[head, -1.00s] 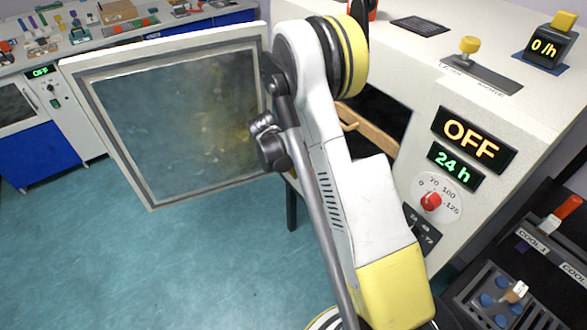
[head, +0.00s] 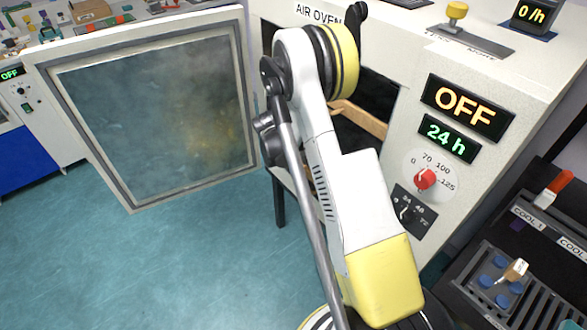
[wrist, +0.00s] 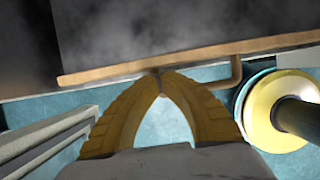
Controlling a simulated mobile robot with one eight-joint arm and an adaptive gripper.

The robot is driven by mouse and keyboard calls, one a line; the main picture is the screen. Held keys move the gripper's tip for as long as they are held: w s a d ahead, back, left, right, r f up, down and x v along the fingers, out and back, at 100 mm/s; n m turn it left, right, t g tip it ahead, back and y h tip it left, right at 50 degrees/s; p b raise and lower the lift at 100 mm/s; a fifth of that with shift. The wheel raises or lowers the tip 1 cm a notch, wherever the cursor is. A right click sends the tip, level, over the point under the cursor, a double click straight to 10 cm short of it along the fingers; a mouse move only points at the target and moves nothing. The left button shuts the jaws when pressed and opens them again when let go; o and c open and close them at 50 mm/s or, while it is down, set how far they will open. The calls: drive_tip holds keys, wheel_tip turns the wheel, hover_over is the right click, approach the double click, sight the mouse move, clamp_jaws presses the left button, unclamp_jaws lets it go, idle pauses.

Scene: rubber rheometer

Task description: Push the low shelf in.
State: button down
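The air oven's door (head: 150,110) stands wide open to the left. Inside the dark oven opening, the wooden-coloured front edge of a low shelf (head: 362,117) shows beside my arm and sticks out at the opening. In the wrist view the shelf's front rail (wrist: 200,56) runs across the picture, with a bent handle (wrist: 237,72) below it on the right. My gripper (wrist: 161,72) is shut and empty, its two yellow fingertips together right at the rail; contact looks likely but I cannot be sure. In the head view my arm hides the gripper.
The oven's front panel (head: 440,160) with OFF and 24 h displays and a red dial stands right of the opening. A dark rack (head: 520,250) with cool-labelled slots is at the lower right. A bench (head: 130,25) lies behind the door. The floor at left is clear.

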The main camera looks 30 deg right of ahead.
drive_tip(key=shift+d, duration=0.1)
drive_tip(key=d, duration=0.5)
drive_tip(key=shift+w+d, duration=0.25)
drive_tip(key=shift+a, duration=0.2)
